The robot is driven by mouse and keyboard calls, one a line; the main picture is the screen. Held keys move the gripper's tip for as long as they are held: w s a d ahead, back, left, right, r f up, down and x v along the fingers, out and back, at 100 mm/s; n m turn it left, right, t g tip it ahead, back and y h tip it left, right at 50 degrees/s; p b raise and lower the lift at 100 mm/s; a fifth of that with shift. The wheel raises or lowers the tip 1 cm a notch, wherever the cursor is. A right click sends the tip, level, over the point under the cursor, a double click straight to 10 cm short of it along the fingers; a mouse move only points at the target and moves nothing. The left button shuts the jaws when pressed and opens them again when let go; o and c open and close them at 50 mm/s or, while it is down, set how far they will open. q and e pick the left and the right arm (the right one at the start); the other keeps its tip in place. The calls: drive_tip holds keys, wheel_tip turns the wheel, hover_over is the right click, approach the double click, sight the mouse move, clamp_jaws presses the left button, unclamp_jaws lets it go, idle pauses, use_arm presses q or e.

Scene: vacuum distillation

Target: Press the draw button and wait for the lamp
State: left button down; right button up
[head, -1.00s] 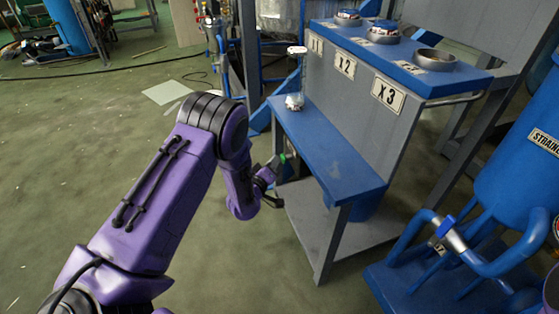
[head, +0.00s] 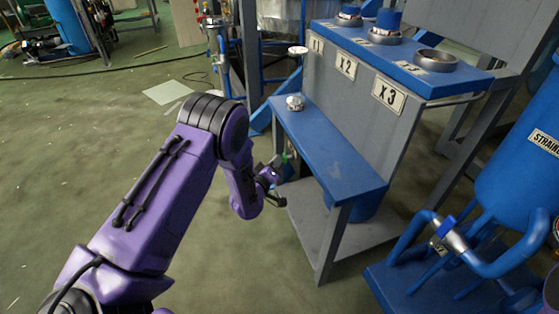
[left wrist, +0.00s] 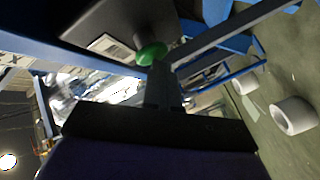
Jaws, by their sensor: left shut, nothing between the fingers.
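The green draw button (head: 286,157) shows small at the left side of the blue-topped bench. In the left wrist view it is a round green cap (left wrist: 152,53) beside a pale plate. My left gripper (head: 274,168) is shut and empty, right at the button. In the left wrist view its closed fingertips (left wrist: 160,71) overlap the button's lower right edge; I cannot tell whether they touch or press it. I cannot make out a lit lamp for certain. My right gripper is not in view.
The blue bench shelf (head: 337,160) carries a small whitish fitting (head: 295,102). Behind it stands a grey cabinet marked X2 and X3 (head: 388,95) with metal ring seats on top. A blue strainer vessel (head: 515,165) stands at right.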

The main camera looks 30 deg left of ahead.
use_arm(q)
drive_tip(key=shift+w+d+r, duration=0.1)
drive_tip(key=shift+w+d, duration=0.05)
drive_tip(key=shift+d, duration=0.05)
drive_tip(key=shift+s+a, duration=0.1)
drive_tip(key=shift+s, duration=0.1)
drive_tip(key=s+a+p, duration=0.1)
drive_tip(key=s+a, duration=0.3)
drive_tip(key=shift+s+p, duration=0.35)
drive_tip(key=shift+s+f, duration=0.1)
drive_tip(key=shift+f, duration=0.1)
idle(0.6)
